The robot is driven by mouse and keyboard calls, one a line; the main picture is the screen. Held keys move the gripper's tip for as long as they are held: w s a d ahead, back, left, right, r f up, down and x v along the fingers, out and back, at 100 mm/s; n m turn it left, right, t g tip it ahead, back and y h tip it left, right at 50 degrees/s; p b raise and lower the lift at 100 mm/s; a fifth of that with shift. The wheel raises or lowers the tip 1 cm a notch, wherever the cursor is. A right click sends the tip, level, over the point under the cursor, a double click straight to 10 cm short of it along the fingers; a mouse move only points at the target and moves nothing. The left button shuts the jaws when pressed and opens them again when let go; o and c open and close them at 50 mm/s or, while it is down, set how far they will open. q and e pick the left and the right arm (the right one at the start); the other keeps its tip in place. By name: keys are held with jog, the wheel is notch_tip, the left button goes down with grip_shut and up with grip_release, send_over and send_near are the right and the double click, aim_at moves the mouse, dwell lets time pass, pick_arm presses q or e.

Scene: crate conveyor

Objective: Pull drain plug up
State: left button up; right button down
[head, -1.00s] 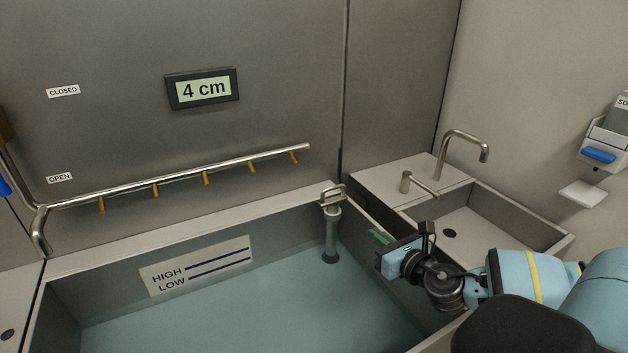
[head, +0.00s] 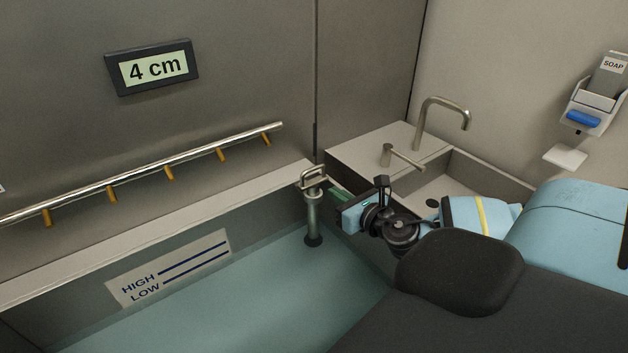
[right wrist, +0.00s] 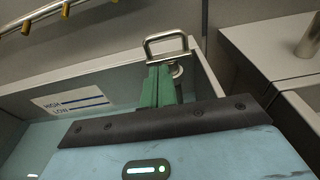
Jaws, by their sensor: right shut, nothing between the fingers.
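The drain plug (head: 313,212) is an upright grey metal pipe with a loop handle (head: 313,173) on top, standing in the far right corner of the water-filled basin (head: 170,217). Its foot is in the water. My right gripper (head: 334,192) is just right of the pipe's top, its green fingers pointing toward it. In the right wrist view, the green fingers (right wrist: 157,87) are shut with nothing between them. The loop handle (right wrist: 166,46) shows just beyond and above the fingertips there, and the fingers hide part of the pipe. I cannot tell whether they touch. My left gripper is not in view.
A wall display (head: 153,67) reads 4 cm. A HIGH/LOW label (head: 170,268) is on the basin wall. A rail (head: 140,172) with yellow hooks runs above the rim. A small sink (head: 455,180) with a tap (head: 440,112) and a soap dispenser (head: 597,95) are at right.

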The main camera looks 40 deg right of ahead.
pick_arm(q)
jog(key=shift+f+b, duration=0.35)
pick_arm(e)
jog(key=w+d+f, duration=0.1)
jog(key=w, duration=0.8)
jog(key=shift+f, duration=0.15)
